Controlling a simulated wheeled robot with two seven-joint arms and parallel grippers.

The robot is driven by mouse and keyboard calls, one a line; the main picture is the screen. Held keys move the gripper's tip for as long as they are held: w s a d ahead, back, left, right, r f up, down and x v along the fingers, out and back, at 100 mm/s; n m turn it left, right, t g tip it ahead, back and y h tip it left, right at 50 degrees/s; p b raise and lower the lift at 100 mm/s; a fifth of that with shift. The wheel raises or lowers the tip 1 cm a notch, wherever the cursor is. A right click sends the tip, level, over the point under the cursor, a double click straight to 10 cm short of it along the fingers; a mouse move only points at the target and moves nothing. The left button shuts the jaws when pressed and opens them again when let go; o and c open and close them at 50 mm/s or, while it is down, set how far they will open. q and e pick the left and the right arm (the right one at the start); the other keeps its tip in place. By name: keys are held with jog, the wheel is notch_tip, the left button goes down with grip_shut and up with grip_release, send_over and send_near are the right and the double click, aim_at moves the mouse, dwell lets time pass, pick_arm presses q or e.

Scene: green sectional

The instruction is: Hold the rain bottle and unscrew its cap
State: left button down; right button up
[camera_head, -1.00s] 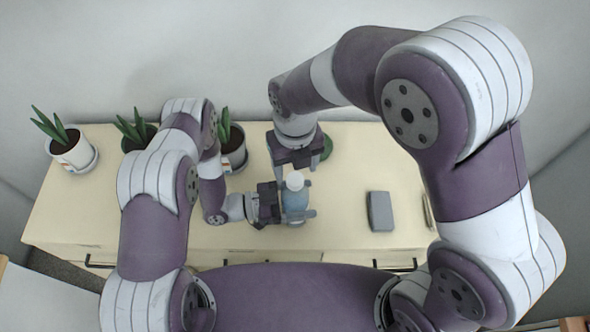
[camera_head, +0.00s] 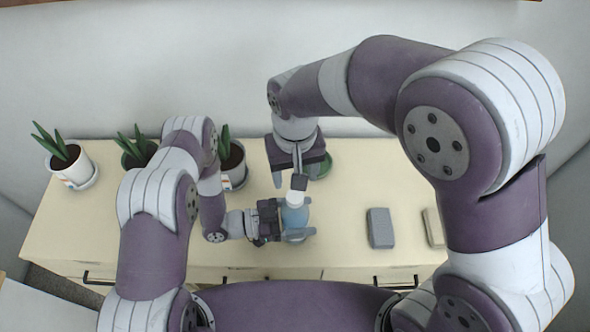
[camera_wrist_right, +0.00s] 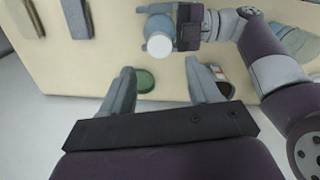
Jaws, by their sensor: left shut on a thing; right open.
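The rain bottle (camera_head: 294,216) is blue with a white cap (camera_head: 295,198) and stands at the middle of the table. My left gripper (camera_head: 290,224) is shut around its body from the left. In the right wrist view the bottle (camera_wrist_right: 157,24) shows its round white cap (camera_wrist_right: 159,46) on top, with the left gripper at its right side. My right gripper (camera_head: 299,178) is open just behind and above the cap.
Potted plants (camera_head: 69,160) stand along the table's back left. A green round thing (camera_head: 325,166) sits behind the right gripper. A grey box (camera_head: 381,228) and a pale item (camera_head: 433,227) lie to the right. The table (camera_head: 350,190) is clear between bottle and box.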

aim_at(295, 196)
jog(key=m, duration=0.2)
jog(key=shift+f+m, duration=0.1)
jog(key=shift+m, duration=0.2)
notch_tip(295, 196, down, 8)
jog(key=shift+r, duration=0.1)
jog(key=c, duration=1.1)
jog(key=n, duration=0.9)
jog(key=shift+r, duration=0.1)
jog(key=shift+r, duration=1)
